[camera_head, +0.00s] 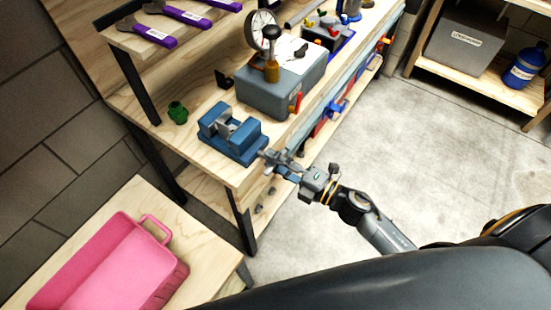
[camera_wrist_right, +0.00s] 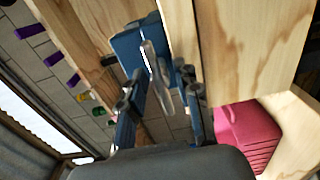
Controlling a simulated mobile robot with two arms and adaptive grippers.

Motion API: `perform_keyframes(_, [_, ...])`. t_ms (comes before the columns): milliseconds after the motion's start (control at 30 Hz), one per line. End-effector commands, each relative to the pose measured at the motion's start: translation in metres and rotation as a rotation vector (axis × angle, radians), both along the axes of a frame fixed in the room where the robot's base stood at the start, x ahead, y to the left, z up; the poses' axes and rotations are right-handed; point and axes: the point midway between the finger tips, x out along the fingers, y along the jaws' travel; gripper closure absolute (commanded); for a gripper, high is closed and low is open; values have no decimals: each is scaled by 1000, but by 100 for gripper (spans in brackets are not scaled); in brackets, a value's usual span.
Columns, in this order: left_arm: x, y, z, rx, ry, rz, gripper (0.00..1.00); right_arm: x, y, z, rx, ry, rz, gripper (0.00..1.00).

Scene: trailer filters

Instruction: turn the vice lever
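The blue vice (camera_head: 232,137) with grey jaws stands at the front edge of the wooden workbench. My right gripper (camera_head: 274,160) is at the vice's front end, just off the bench edge. In the right wrist view the two fingers of my right gripper (camera_wrist_right: 163,98) are apart. A grey metal lever (camera_wrist_right: 156,68) on the blue vice (camera_wrist_right: 128,50) shows in the gap between them. I cannot tell whether either finger touches it. In the head view the gripper hides most of the lever. My left gripper is in neither view.
A grey box (camera_head: 272,92) with a gauge (camera_head: 262,30) stands behind the vice. A small green part (camera_head: 177,112) lies to its left. A pink bin (camera_head: 105,265) sits on a lower wooden surface at the lower left. The floor (camera_head: 400,140) to the right is clear.

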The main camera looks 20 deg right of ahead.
Motion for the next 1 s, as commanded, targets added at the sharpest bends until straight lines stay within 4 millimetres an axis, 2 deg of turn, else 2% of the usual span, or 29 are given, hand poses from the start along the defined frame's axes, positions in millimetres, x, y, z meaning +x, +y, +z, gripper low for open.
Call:
perform_keyframes(267, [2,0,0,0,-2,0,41,1,2,0,1,1,0,68])
perform_keyframes(333, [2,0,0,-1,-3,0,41,1,2,0,1,1,0,78])
perform_keyframes(433, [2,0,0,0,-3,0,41,1,1,0,1,1,0,98])
perform_keyframes(467, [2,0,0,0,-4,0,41,1,1,0,1,1,0,100])
perform_keyframes(767, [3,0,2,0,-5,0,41,1,1,0,8,8,0,100])
perform_keyframes(1000, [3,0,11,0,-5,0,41,1,1,1,73,61,0,100])
